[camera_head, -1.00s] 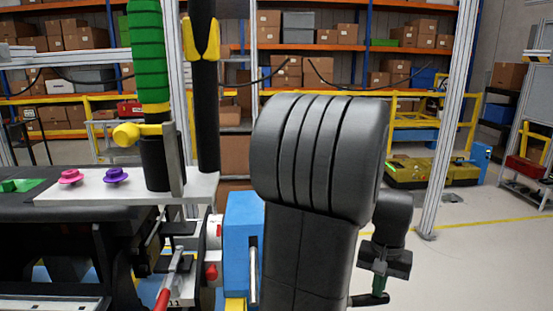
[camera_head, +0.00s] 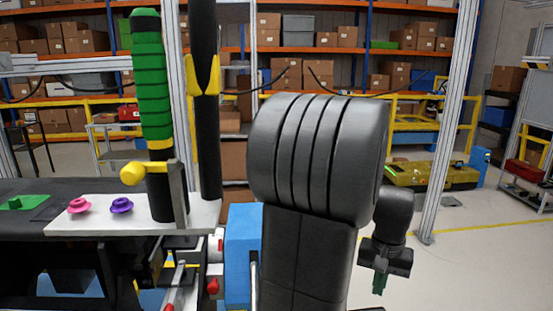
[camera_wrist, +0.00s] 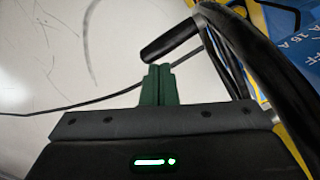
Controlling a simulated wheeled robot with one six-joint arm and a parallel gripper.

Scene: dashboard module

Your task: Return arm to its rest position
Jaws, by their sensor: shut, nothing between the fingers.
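My gripper (camera_head: 379,286) hangs at the end of my dark grey arm, low and right of the middle in the head view. Its green fingers point down over the light floor. In the wrist view the two green fingers (camera_wrist: 160,72) lie together, with nothing held between them. My large arm links fill the middle of the head view and hide what stands behind them.
At left, a white plate (camera_head: 110,222) bears pink (camera_head: 79,206) and purple (camera_head: 121,205) knobs beside a green-wrapped upright (camera_head: 153,85). A blue box (camera_head: 243,255) stands close left of my arm. Floor (camera_head: 480,270) at right is clear. Black cables (camera_wrist: 270,60) run near the gripper in the wrist view.

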